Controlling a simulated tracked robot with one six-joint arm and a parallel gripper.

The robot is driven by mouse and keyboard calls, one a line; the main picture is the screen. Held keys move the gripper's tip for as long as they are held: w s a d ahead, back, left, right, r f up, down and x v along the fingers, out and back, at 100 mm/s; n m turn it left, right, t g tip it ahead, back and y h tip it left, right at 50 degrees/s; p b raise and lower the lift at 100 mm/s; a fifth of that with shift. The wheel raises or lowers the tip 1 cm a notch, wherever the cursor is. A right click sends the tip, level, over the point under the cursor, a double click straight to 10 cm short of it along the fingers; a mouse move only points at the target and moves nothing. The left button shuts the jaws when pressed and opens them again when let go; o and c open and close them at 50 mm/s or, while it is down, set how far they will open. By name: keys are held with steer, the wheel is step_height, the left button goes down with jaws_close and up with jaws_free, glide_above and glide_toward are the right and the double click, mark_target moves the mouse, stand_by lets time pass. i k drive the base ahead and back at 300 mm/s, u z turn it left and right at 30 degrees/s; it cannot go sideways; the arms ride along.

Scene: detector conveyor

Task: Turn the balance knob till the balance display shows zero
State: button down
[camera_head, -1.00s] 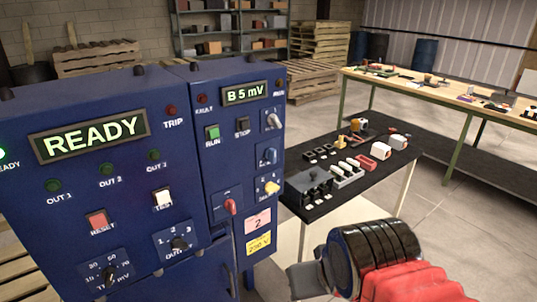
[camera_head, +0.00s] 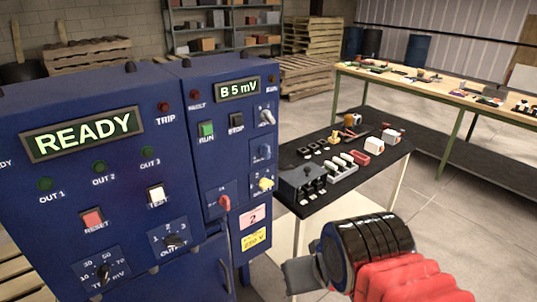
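The balance display (camera_head: 238,89) on the upper right of the blue cabinet reads "B 5 mV" in green. Below and right of it are a toggle lever (camera_head: 267,116), a blue knob (camera_head: 262,152) and a yellow knob (camera_head: 266,184). A red lever (camera_head: 224,202) sits lower left of them. The labels are too small to tell which is the balance knob. My gripper (camera_head: 300,275) is at the bottom, right of the cabinet and apart from the controls. Only a grey part of it shows beside my black and red arm, so its fingers cannot be made out.
The large display (camera_head: 82,133) reads "READY". Black dials marked mV (camera_head: 103,273) and OUTPUT (camera_head: 173,241) sit low on the left panel. A black-topped table (camera_head: 350,178) with small parts stands close behind my arm. A long workbench (camera_head: 440,92) is farther right.

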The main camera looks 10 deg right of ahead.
mark_target(263, 150)
steer(key=k, duration=0.65)
steer(key=u, duration=0.5)
steer(key=i, duration=1.15)
steer(key=u, duration=0.25)
